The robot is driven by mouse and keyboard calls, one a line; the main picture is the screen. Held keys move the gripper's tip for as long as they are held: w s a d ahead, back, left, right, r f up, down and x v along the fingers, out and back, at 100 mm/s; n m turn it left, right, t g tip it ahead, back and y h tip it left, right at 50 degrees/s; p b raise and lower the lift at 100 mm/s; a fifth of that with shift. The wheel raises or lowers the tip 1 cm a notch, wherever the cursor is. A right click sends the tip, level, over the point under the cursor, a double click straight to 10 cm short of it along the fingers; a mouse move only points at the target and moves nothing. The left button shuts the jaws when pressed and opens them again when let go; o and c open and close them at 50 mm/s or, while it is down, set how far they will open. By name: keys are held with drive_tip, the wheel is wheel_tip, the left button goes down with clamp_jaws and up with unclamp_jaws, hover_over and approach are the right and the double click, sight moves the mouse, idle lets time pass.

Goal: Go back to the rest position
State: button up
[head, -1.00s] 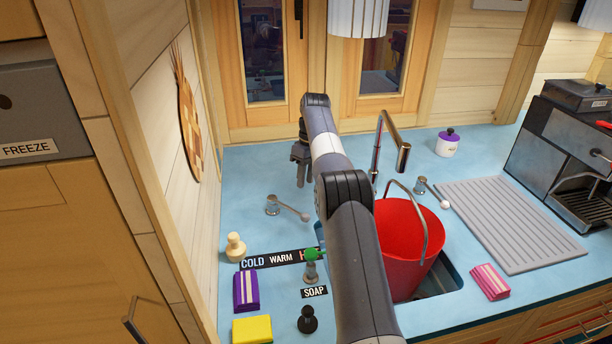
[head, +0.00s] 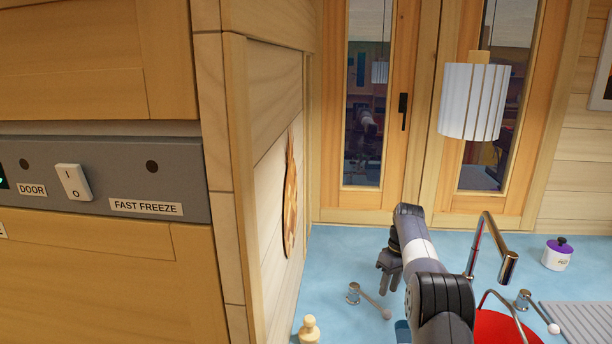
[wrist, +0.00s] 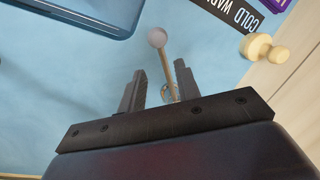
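My gripper (head: 385,278) hangs at the end of my arm, above the blue counter, left of the tall faucet. In the wrist view my gripper (wrist: 160,85) shows two dark fingers held apart with nothing gripped between them. A metal tap lever (wrist: 165,62) with a pale ball end lies beyond the fingers and shows through the gap. In the head view this lever (head: 370,300) is on the counter just below and left of my gripper, apparently apart from it.
The faucet (head: 507,265) and red bucket (head: 500,328) stand right of my arm. A white jar with purple lid (head: 557,255) is at the back right. A wooden wall (head: 268,200) and fridge panel (head: 120,185) close the left. A pale knob (head: 309,328) stands by the wall.

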drive_tip(key=f, duration=0.3)
drive_tip(key=a+f+p, duration=0.1)
drive_tip(key=f, duration=0.1)
drive_tip(key=shift+s+f, duration=0.25)
drive_tip(key=shift+s, duration=0.05)
drive_tip(key=shift+f, duration=0.15)
drive_tip(key=shift+a, duration=0.1)
